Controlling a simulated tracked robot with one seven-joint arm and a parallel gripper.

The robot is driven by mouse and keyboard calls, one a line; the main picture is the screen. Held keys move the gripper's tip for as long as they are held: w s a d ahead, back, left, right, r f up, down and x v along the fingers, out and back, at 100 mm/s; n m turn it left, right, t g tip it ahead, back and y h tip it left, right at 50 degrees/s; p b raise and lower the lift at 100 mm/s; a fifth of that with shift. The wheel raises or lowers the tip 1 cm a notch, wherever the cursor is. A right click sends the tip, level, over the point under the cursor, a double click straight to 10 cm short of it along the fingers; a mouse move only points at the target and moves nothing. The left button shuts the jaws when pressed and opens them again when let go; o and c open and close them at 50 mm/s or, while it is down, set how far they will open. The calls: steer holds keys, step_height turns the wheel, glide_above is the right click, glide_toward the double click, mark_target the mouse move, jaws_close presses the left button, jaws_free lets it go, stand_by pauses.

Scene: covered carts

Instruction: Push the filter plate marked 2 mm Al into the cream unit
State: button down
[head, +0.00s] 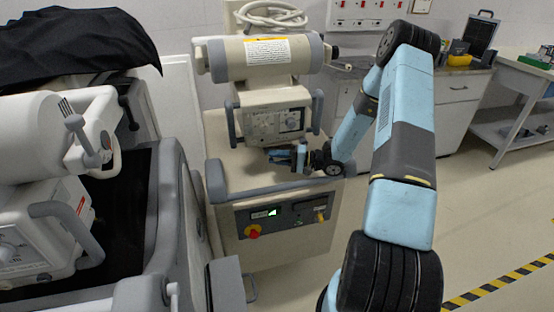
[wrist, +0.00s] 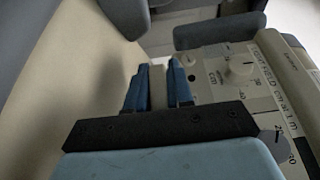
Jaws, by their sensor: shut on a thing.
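The cream unit (head: 262,97) stands upright on its cart in the head view, with a knobbed control face on its front. My gripper (head: 276,157) is low in front of that face, just above the cart's top. In the wrist view the blue fingers of my gripper (wrist: 156,75) are shut on a thin pale plate (wrist: 157,88), seen edge-on between them. No marking on it can be read, so I cannot tell that it is the 2 mm Al one. The unit's dialled face (wrist: 238,70) is at the right in the wrist view. I cannot tell whether the plate touches the unit.
The cart's front panel (head: 285,232) carries a red knob and a small display. Grey handles (head: 317,110) flank the unit. A second white machine (head: 35,225) and a black cover (head: 75,45) crowd the left. Open floor (head: 490,220) lies at the right.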

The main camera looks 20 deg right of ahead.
steer(key=shift+w, duration=0.55)
steer(key=shift+s, duration=0.15)
steer(key=s, duration=0.6)
steer(key=shift+s, duration=0.35)
stand_by(1.3)
steer(key=shift+w, duration=3.45)
stand_by(1.6)
